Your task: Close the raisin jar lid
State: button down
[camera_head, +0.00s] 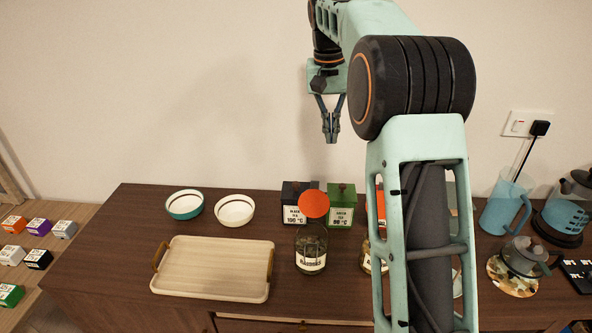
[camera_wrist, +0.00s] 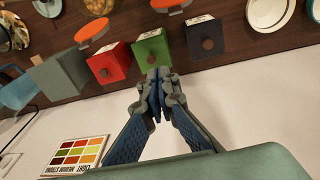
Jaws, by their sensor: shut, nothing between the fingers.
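My gripper (camera_head: 331,138) is shut and empty, pointing down in the air well above the canisters and the lid. In the wrist view my gripper (camera_wrist: 157,80) shows closed fingers, with two orange lids beyond, one (camera_wrist: 92,34) at the left and one (camera_wrist: 172,4) at the top edge. Which of them is the raisin lid is hard to tell there.
A black canister (camera_head: 293,203) and a green canister (camera_head: 341,206) stand behind the jar. A second jar (camera_head: 365,262) is partly hidden by my arm. A wooden tray (camera_head: 212,268), two bowls (camera_head: 234,210), a blue pitcher (camera_head: 505,205) and a kettle (camera_head: 524,257) flank them.

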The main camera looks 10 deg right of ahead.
jog(key=a+y, duration=0.1)
jog(key=a, duration=0.2)
send_over(314, 199)
jog(key=w, duration=0.3)
notch_tip(314, 199, down, 9)
jog(key=shift+w+d+f, duration=0.15)
jog(key=shift+d, duration=0.25)
jog(key=shift+b, duration=0.6)
